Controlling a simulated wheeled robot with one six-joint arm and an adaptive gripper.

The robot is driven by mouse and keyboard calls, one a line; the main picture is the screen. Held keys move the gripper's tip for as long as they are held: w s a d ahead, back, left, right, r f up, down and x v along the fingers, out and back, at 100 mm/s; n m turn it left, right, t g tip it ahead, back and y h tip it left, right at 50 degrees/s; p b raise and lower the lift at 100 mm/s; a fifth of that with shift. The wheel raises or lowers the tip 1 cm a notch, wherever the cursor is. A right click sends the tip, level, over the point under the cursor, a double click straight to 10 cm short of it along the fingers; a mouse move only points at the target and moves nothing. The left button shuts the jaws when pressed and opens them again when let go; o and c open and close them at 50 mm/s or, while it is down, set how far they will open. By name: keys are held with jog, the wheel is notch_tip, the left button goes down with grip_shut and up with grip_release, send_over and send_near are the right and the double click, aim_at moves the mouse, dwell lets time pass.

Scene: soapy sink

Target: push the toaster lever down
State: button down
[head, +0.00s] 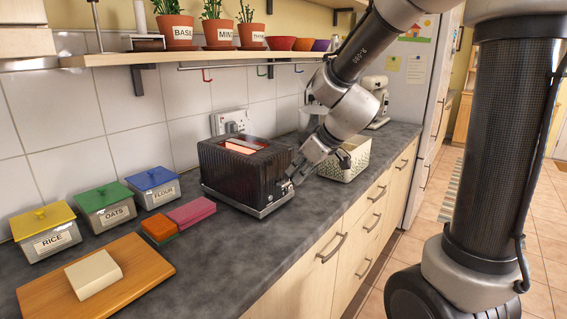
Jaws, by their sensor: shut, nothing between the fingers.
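A dark, ribbed toaster (235,178) with a silver base stands on the grey counter. A pale slice (241,146) shows in its top opening, which has an orange glow. My gripper (290,184) is shut and empty, pointing down at the toaster's right end. Its tips are at or very near that end face; I cannot tell whether they touch. The lever is not clearly visible, as the gripper covers part of that end.
A cream perforated basket (347,163) stands right of the toaster, behind my arm. Left are pink and orange sponges (190,213), labelled tins (105,207) and a wooden board (140,272). A plant shelf (120,58) hangs above. The counter in front of the toaster is clear.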

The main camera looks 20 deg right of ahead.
jog(key=shift+s+d, duration=0.1)
jog(key=shift+s, duration=0.05)
jog(key=shift+r, duration=0.1)
jog(key=v, duration=1.2)
jog(key=s+d+f+m+h, duration=0.1)
jog(key=s+d+m+h, duration=0.1)
jog(key=s, duration=0.6)
jog(key=s+d+f+m+g+h, duration=0.1)
jog(key=s+d+f+m+h, duration=0.1)
jog(key=s+d+m, duration=0.3)
jog(key=s+d, duration=0.1)
jog(key=s, duration=0.3)
jog(key=shift+s+d+g, duration=0.2)
jog(key=shift+s+g, duration=0.1)
